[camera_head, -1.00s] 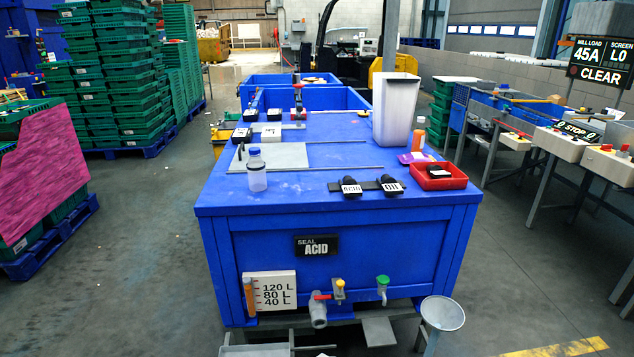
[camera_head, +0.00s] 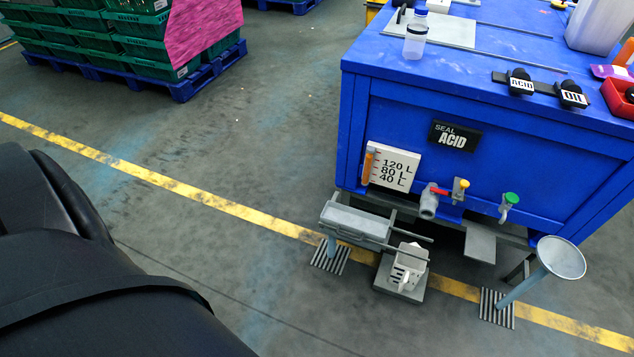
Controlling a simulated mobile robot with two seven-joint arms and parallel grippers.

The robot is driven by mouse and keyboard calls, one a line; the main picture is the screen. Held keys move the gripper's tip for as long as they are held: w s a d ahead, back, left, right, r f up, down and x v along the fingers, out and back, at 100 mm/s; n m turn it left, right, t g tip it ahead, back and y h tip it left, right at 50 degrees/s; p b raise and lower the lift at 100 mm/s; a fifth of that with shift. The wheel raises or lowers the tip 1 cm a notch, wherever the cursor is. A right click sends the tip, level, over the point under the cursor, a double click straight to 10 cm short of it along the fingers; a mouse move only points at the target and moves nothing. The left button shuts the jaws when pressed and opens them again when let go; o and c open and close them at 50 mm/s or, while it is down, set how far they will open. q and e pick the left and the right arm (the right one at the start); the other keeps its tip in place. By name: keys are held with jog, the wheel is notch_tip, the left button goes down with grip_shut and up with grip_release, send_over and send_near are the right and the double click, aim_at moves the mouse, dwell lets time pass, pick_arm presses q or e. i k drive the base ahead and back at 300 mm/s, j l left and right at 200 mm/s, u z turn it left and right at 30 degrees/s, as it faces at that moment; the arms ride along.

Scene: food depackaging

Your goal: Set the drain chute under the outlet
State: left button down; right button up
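The outlet (camera_head: 429,206) is a short grey pipe with a red-handled valve, low on the front of the blue tank. A grey trough (camera_head: 354,222), which looks like the drain chute, is below and left of the outlet, apart from it. It stands on a post with a slatted foot. Thin grey bars reach right from it, below the outlet. A pale slotted block (camera_head: 408,268) sits on a grey plate on the floor below the outlet. Neither gripper is in view. A large black part, probably my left arm, fills the lower left.
The blue tank (camera_head: 470,90) carries a bottle (camera_head: 415,38) on top. A yellow-knobbed valve (camera_head: 460,189) and green tap (camera_head: 509,203) are right of the outlet. A funnel (camera_head: 562,258) stands front right. Green crates (camera_head: 130,60) are back left. The floor left of the tank is clear.

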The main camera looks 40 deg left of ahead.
aim_at(359, 222)
jog(key=i+j, duration=0.2)
jog(key=j, duration=0.2)
jog(key=i+j, duration=0.15)
jog(key=j, duration=0.2)
jog(key=i+j, duration=0.2)
jog(key=j, duration=0.2)
jog(key=i+j, duration=0.15)
jog(key=j, duration=0.25)
jog(key=i+j+z, duration=0.1)
jog(key=j, duration=0.3)
jog(key=i, duration=0.1)
